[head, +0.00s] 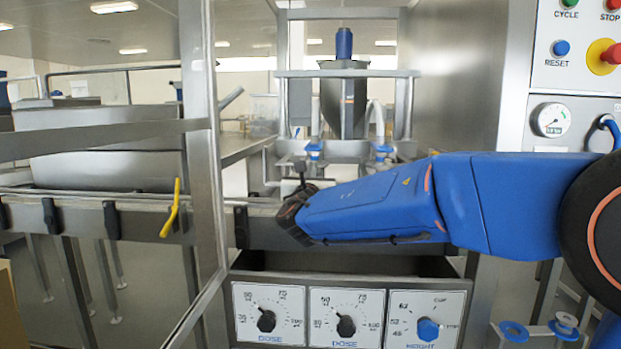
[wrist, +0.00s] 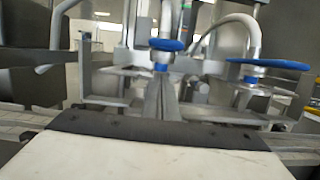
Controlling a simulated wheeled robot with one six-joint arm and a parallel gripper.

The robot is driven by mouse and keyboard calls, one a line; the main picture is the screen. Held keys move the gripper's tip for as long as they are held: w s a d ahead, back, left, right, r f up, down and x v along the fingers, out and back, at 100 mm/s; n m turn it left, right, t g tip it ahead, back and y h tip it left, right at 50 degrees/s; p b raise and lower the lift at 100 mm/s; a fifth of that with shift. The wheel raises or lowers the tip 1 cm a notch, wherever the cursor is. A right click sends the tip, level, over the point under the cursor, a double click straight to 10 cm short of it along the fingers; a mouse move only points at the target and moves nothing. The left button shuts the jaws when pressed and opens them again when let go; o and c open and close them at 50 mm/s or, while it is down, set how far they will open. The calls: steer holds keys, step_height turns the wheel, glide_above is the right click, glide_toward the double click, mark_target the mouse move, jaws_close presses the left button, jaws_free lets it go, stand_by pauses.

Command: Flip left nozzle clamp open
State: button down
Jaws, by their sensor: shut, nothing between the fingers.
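The left nozzle clamp (head: 314,151) is a small blue piece on the left nozzle, under the steel hopper. In the wrist view it is a blue disc-like top (wrist: 167,45) with a blue collar below, near the centre. The right nozzle clamp (head: 382,151) is a matching blue piece, and it also shows in the wrist view (wrist: 268,64). My gripper (wrist: 164,100) is shut and empty, with its grey fingers just below the left clamp in the picture. Contact cannot be told.
The steel hopper (head: 344,98) stands above the nozzles. A steel guard post (head: 203,140) stands to the left. A conveyor rail (head: 140,220) runs below. The dial panel (head: 345,315) is below my arm, and the button panel (head: 580,45) is at right.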

steer(key=shift+s+r, duration=0.6)
steer(key=shift+r, duration=0.25)
steer(key=shift+s+r, duration=0.6)
steer(key=shift+r, duration=0.25)
steer(key=shift+r, duration=0.15)
